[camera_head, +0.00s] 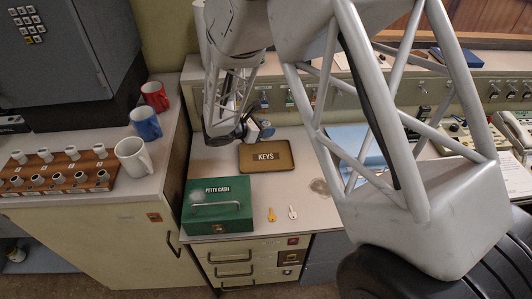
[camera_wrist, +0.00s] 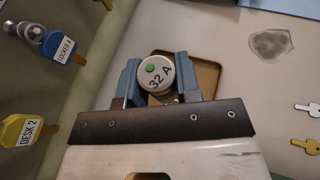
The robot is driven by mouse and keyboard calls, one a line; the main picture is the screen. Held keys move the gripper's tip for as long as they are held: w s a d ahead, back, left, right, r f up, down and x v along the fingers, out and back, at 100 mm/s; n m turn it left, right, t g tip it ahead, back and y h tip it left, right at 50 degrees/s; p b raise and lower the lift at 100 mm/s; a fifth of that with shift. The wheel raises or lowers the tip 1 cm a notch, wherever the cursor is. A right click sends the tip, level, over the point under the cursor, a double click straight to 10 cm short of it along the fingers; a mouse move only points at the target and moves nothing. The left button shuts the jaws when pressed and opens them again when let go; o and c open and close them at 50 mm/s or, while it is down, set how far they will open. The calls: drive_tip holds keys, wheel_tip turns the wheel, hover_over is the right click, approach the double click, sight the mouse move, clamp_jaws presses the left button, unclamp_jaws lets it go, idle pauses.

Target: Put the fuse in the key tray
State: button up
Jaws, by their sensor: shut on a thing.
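The fuse (camera_wrist: 155,73) is a pale round piece with a green dot and the marking 32 A, seen end-on in the wrist view. My gripper (camera_wrist: 158,82) is shut on it, with a blue finger on each side. The key tray (camera_head: 266,156) is a brown tray marked KEYS on the desk. In the wrist view, the tray (camera_wrist: 208,75) shows behind the fuse, partly hidden by the fingers. In the head view, my gripper (camera_head: 262,131) is by the tray's back edge; the fuse is hard to make out there. Its height above the tray is unclear.
A green petty cash box (camera_head: 218,207) stands in front of the tray. A yellow key (camera_head: 271,214) and a pale key (camera_head: 292,212) lie nearby. Tagged keys, Locker A (camera_wrist: 66,50) and Desk 2 (camera_wrist: 22,130), are at the wrist view's left. Mugs (camera_head: 134,157) stand further left.

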drive_tip(key=shift+f, duration=3)
drive_tip(key=shift+f, duration=1.85)
drive_tip(key=shift+f, duration=0.1)
drive_tip(key=o, duration=0.9)
drive_tip(key=shift+o, duration=0.2)
drive_tip(key=shift+v, duration=3.8)
